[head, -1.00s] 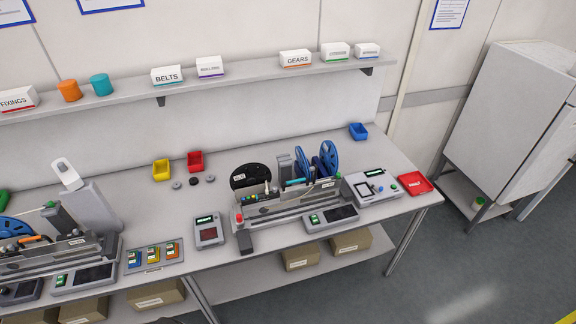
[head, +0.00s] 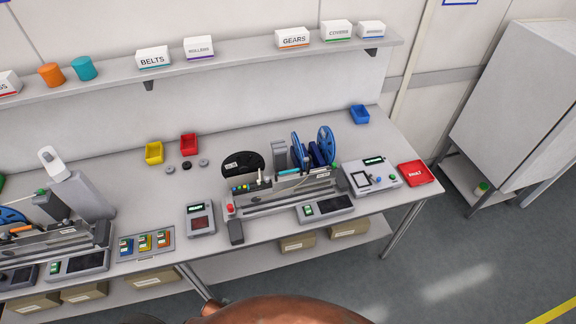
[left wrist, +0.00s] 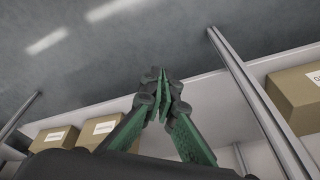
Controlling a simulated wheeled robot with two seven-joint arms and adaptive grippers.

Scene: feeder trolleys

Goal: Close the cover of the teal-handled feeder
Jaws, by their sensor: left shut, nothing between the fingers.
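A feeder (head: 285,195) with blue reels (head: 318,148) stands on the right part of the bench. A second feeder (head: 38,240) with an orange handle (head: 20,229) stands at the left edge, partly cut off. My left gripper (left wrist: 163,78) shows in the left wrist view, fingers together and empty, over the floor and lower shelf side of the bench. It touches no feeder there. My right gripper is not in view.
A card tray (head: 146,258) and a grey meter box (head: 200,219) sit between the feeders. A control box (head: 372,187) and red tray (head: 415,173) are at the right end. Yellow (head: 154,152) and red bins (head: 189,144) stand behind.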

